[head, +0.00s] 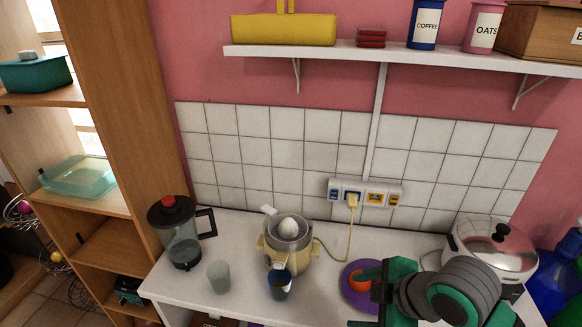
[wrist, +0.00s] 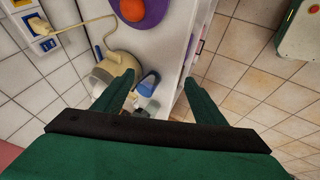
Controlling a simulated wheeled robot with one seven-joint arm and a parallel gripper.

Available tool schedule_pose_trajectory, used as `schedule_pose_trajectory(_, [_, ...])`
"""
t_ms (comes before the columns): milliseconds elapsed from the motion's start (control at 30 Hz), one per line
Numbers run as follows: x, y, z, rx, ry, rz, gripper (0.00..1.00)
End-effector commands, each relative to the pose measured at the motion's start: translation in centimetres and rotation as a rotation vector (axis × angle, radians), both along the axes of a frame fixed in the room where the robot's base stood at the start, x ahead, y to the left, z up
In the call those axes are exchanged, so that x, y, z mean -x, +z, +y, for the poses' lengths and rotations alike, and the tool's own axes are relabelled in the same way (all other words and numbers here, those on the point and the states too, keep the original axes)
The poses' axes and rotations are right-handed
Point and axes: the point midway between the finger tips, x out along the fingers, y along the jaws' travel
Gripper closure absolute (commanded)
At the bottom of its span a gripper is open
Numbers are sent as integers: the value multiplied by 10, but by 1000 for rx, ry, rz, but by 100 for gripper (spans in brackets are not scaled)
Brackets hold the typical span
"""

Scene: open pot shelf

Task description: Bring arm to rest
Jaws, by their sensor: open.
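My gripper (wrist: 160,95) shows in the wrist view as two green fingers set wide apart, with nothing between them. In the head view my green and grey arm (head: 455,293) is at the lower right, in front of the right part of the white counter (head: 240,232). The fingers reach over the counter's edge in the wrist view, with the juicer and a blue cup (wrist: 149,80) beyond the left finger. I cannot tell how high above the counter the gripper is.
A juicer (head: 288,238), a blender (head: 182,235), a pale cup (head: 218,276) and a purple plate (head: 357,296) stand on the counter. A lidded pot (head: 490,250) is close to my arm. A wall shelf (head: 400,56) hangs above.

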Motion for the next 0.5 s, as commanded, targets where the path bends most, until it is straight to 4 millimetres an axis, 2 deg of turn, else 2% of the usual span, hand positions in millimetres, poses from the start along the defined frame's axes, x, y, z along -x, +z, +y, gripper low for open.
schedule_pose_trajectory(33, [-14,6,18,-59,-1,-55,35])
schedule_pose_trajectory(200, [-54,34,69,-249,-20,-221,35])
schedule_pose_trajectory(400, [-86,68,118,-487,-64,-378,35])
schedule_pose_trajectory(500, [-97,83,135,-607,-100,-439,35])
